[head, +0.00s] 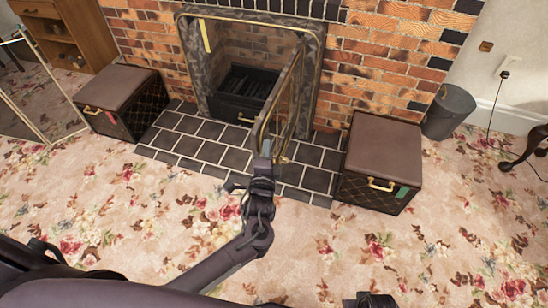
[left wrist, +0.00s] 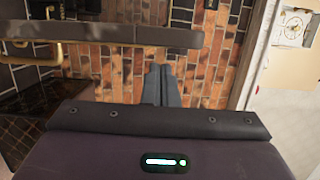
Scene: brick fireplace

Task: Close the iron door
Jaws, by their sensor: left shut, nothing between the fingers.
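The iron door (head: 288,92), with a gold-trimmed frame, stands swung outward from the right side of the fireplace opening. The firebox behind it is exposed. My left gripper (head: 265,149) is shut and empty at the door's lower front edge; I cannot tell whether it touches. In the left wrist view its closed fingers (left wrist: 162,86) point at the brick wall, and a dark bar with gold trim (left wrist: 110,33), apparently the door's edge, crosses in front of them. A dark part, apparently of my right gripper (head: 370,300), shows at the bottom edge; its fingers are not clear.
A black grate (head: 246,88) sits in the firebox. Dark tiles (head: 200,150) cover the hearth. A brown-topped box (head: 118,90) stands at the left and another (head: 385,148) at the right, close to the door. A grey bin (head: 449,112) stands farther right. The floral carpet is clear in front.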

